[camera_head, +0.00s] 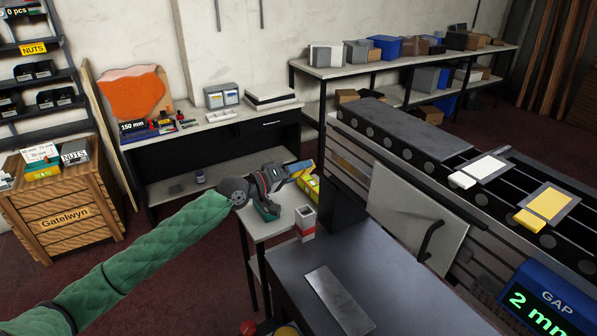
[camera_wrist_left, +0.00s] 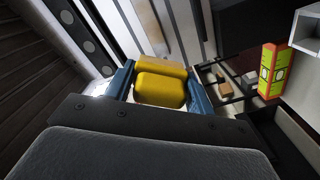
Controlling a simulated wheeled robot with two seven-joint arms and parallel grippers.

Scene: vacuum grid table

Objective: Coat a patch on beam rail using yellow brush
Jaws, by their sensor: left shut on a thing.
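My left gripper (camera_head: 302,172) is at the end of the green-sleeved arm, over the small side table. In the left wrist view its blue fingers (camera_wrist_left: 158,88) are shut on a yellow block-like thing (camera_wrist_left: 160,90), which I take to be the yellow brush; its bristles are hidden. A bit of yellow also shows at the fingers in the head view. The long dark rail with round discs (camera_head: 395,150) runs across the right. On it lie a yellow panel (camera_head: 550,203) with a yellow block (camera_head: 529,219) and a white panel (camera_head: 487,167) with a white block (camera_head: 461,180). My right gripper is not in view.
A white and red container (camera_head: 305,222) and a yellow-red box (camera_head: 311,187) stand near the gripper. A grey table (camera_head: 300,270) with a metal plate (camera_head: 338,300) lies in front. A blue gap display (camera_head: 545,300) stands at lower right. A black handle (camera_head: 431,240) sticks out below the rail.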

